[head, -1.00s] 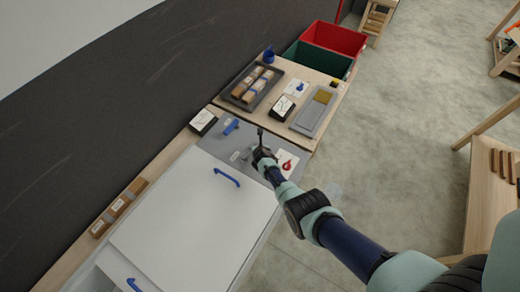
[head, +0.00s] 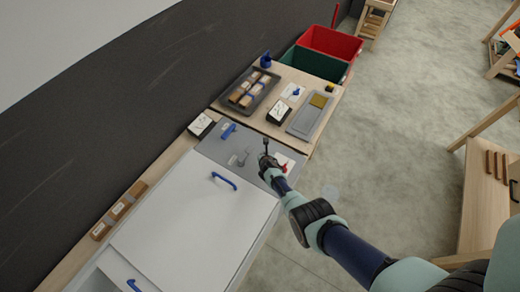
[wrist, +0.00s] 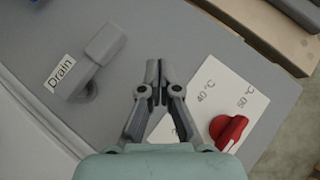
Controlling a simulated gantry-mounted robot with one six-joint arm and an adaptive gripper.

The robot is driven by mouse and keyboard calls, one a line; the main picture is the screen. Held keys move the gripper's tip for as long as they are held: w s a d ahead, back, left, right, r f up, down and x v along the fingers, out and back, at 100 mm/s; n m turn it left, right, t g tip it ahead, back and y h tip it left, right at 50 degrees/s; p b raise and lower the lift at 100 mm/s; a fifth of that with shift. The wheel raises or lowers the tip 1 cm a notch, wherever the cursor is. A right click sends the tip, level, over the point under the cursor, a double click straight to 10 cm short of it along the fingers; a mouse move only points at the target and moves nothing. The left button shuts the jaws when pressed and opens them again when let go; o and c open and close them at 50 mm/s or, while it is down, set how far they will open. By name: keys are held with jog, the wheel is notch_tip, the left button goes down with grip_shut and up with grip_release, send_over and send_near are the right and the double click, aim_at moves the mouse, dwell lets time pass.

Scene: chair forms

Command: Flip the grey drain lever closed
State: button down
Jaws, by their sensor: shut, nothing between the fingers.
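The grey drain lever (wrist: 98,50) is on the grey panel, with a white "Drain" label (wrist: 60,72) beside it. In the wrist view it lies at upper left, its thick arm running up and to the right from a round pivot. It also shows small in the head view (head: 243,156). My gripper (wrist: 157,72) has its fingertips together and holds nothing. It is over the panel to the right of the lever, apart from it.
A red knob (wrist: 229,131) on a white temperature plate (wrist: 205,100) is close to my gripper's right. A blue lever (head: 229,131) sits farther back on the panel. A blue handle (head: 224,181) is on the white surface in front.

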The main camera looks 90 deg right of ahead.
jog(key=s+a+r+p, duration=0.3)
jog(key=s+r+p, duration=0.2)
jog(key=r+p, duration=0.1)
jog(key=shift+a+r, duration=0.3)
jog(key=shift+a, duration=0.1)
